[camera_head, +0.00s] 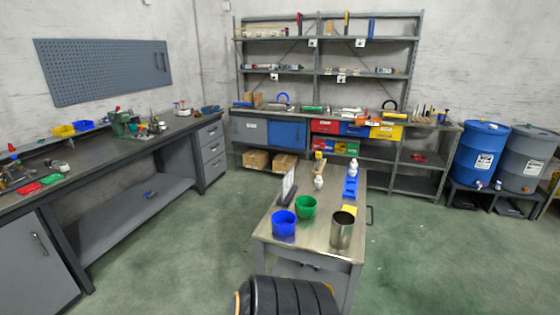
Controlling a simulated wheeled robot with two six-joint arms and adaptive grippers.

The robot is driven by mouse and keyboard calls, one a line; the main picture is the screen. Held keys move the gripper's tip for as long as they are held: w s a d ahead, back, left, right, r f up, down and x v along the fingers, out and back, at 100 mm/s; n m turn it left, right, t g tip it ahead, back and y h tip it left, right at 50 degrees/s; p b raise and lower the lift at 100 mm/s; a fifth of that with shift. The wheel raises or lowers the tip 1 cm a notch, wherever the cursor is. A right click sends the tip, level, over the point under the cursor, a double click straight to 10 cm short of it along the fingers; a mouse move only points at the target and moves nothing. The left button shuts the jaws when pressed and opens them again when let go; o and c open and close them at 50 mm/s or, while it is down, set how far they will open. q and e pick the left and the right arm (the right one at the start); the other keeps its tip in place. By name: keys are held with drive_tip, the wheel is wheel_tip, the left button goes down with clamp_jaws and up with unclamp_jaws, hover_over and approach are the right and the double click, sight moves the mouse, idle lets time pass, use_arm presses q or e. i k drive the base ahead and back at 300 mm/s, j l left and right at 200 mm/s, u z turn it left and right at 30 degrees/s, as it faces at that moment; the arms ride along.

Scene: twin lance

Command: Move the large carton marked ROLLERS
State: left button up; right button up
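Two brown cartons sit low under the back bench, a left carton (256,159) and a right carton (284,163). They stand side by side below the grey and blue cabinet doors. They are too small here to read any ROLLERS marking, so I cannot tell which one carries it. A smaller brown box (257,99) stands on the back bench top at its left end. Neither of my grippers is in view.
A metal table (320,221) with blue and green cups and a steel cylinder stands between me and the cartons. A black ribbed object (287,297) is at the bottom edge. A workbench (115,153) runs along the left. Green floor (190,240) is open left of the table.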

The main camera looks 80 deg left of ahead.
sight(254, 159)
drive_tip(key=u, duration=3)
drive_tip(key=i+j+u, duration=0.55)
drive_tip(key=i+u, duration=0.2)
drive_tip(key=i+j+u, duration=0.1)
drive_tip(key=i+u, duration=0.65)
drive_tip(key=i+z, duration=0.75)
drive_tip(key=i+j+z, duration=0.1)
drive_tip(key=i+z, duration=0.15)
drive_tip(key=z, duration=0.15)
drive_tip(key=i+l+z, duration=0.15)
drive_tip(key=i+z, duration=0.2)
drive_tip(key=i+l+z, duration=0.1)
drive_tip(key=i+z, duration=0.65)
drive_tip(key=i+u, duration=0.1)
drive_tip(key=i, duration=0.45)
drive_tip(key=i+u, duration=0.15)
drive_tip(key=i, duration=0.35)
drive_tip(key=i+l+u, duration=0.1)
drive_tip(key=i, duration=0.4)
drive_tip(key=i+l+u, duration=0.15)
drive_tip(key=i, duration=0.4)
drive_tip(key=i+u, duration=0.35)
drive_tip(key=i+l+u, duration=0.25)
drive_tip(key=i+u, duration=0.15)
drive_tip(key=i+l+u, duration=0.35)
